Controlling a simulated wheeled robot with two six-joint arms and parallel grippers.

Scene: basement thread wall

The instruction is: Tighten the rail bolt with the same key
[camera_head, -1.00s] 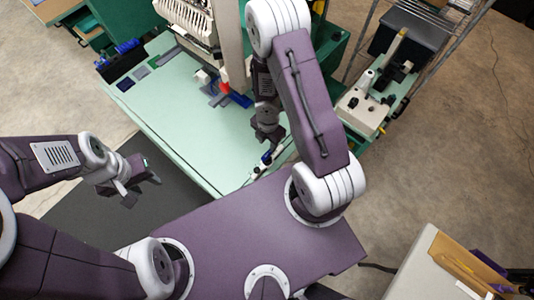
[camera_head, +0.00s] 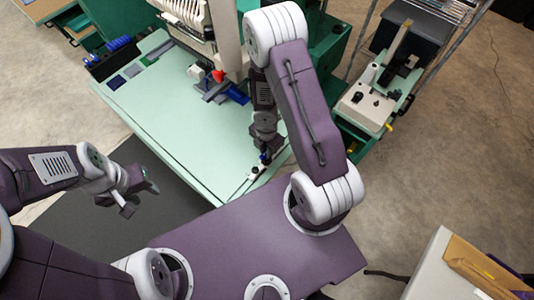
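My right gripper (camera_head: 263,146) points down at the right front edge of the pale green table (camera_head: 170,110). A small blue and black piece (camera_head: 265,158), possibly the key, is right at its fingertips; I cannot tell whether they grip it. Just below it a short white rail piece (camera_head: 254,172) with dark spots lies along the table edge. I cannot make out the bolt clearly. My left gripper (camera_head: 139,196) is off the table's front left side, over the dark mat, with its fingers apart and nothing seen between them.
A cream machine (camera_head: 192,22) stands at the back of the table. Red (camera_head: 218,75) and blue (camera_head: 238,95) parts lie at its foot. A green cart (camera_head: 365,105) with a cream device stands right. A dark mat (camera_head: 90,225) lies in front of the table. The table's middle is clear.

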